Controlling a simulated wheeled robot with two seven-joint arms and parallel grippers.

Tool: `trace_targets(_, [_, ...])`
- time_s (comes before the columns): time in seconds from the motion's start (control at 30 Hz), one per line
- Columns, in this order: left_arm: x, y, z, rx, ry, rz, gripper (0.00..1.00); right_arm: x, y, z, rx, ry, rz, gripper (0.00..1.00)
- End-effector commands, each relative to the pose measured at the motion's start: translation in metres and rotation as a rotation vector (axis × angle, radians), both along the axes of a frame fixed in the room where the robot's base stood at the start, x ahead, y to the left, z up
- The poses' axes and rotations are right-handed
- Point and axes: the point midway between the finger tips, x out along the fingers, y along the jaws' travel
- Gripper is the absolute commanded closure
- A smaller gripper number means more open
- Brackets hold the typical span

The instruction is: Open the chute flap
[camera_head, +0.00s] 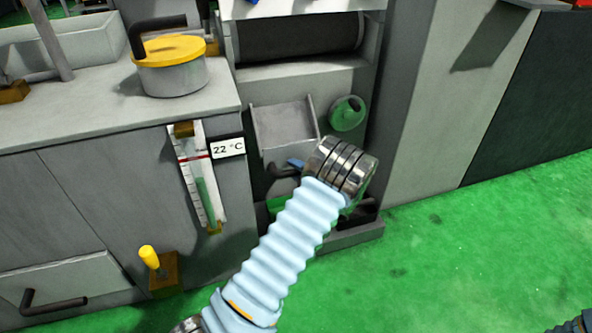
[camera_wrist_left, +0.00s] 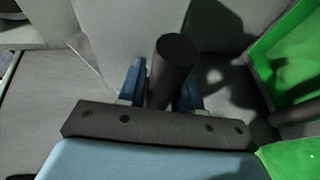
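The grey chute flap (camera_head: 284,124) is on the machine front, a shallow tray-like panel with raised sides. A dark bar handle (camera_head: 279,171) shows below it, partly hidden by my left wrist. My left gripper (camera_head: 295,164) is at this handle; only a bit of blue finger shows in the head view. In the left wrist view, the blue fingers of my left gripper (camera_wrist_left: 161,88) stand on either side of the dark round handle (camera_wrist_left: 176,52), with no clear gap. They look closed on it. My right gripper is not in view.
A thermometer panel (camera_head: 201,175) and a yellow-knobbed lever (camera_head: 149,257) are on the left cabinet. A yellow-lidded pot (camera_head: 171,75) stands on top. Green floor (camera_head: 470,245) is open at right.

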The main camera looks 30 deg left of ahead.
Motion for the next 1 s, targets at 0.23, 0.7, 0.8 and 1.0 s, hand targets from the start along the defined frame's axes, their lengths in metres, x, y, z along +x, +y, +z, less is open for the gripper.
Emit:
trace_targets(0.23, [0.0, 0.0, 0.0, 0.0, 0.0, 0.0, 1.0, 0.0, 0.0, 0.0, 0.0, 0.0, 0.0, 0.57])
trace_targets(0.7, [-0.003, -0.003, 0.006, -0.04, 0.032, 0.001, 1.0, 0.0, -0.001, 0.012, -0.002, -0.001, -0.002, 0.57])
trace_targets(0.8, [-0.005, -0.006, 0.011, -0.08, 0.064, 0.001, 1.0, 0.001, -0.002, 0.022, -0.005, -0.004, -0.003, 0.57])
trace_targets(1.0, [-0.011, -0.012, 0.023, -0.196, 0.163, 0.003, 1.0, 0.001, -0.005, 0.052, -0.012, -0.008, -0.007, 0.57])
